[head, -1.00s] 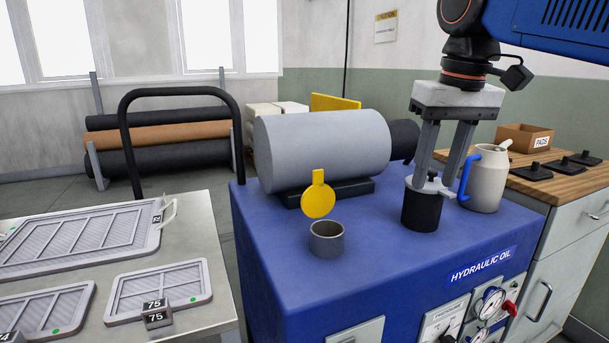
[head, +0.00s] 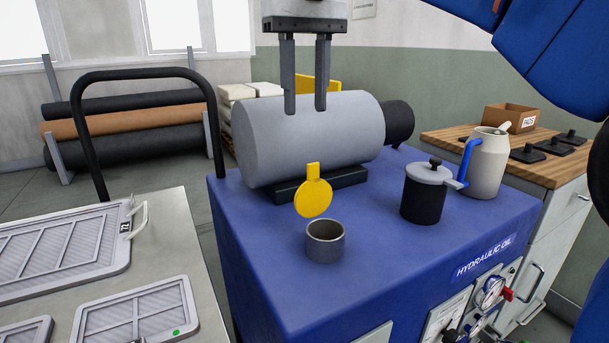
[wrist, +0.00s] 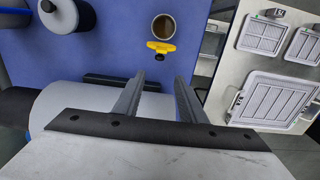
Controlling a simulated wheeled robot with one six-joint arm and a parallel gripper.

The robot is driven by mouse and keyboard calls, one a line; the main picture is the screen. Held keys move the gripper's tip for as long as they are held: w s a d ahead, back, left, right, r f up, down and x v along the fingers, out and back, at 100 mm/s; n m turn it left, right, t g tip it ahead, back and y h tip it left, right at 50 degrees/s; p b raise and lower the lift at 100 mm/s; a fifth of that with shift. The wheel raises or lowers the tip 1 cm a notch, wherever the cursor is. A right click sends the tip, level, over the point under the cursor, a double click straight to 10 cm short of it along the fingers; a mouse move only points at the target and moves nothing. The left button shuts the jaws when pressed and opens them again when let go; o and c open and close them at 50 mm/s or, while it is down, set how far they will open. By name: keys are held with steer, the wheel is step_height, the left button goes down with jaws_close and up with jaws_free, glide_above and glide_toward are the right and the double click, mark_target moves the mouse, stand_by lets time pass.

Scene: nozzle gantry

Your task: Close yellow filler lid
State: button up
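The yellow filler lid (head: 313,196) stands open, upright behind the short grey filler neck (head: 325,243) on the blue hydraulic oil unit (head: 270,275). The neck's mouth is uncovered. In the wrist view the lid (wrist: 161,47) shows beside the open neck (wrist: 164,26), ahead of the fingers. My gripper (head: 306,109) is open and empty, pointing down. In the head view it appears in front of the grey cylinder, above the lid and apart from it. The wrist view shows a clear gap between its fingers (wrist: 155,82).
A large grey cylinder (head: 300,140) lies behind the lid. A black canister with a grey lid (head: 424,195) and a cream jug with a blue handle (head: 487,165) stand to the right. Framed filter panels (head: 140,310) lie on the left table.

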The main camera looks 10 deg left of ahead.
mark_target(309, 187)
step_height(309, 187, down, 16)
steer(key=shift+r, duration=0.25)
stand_by(0.3)
jaws_close()
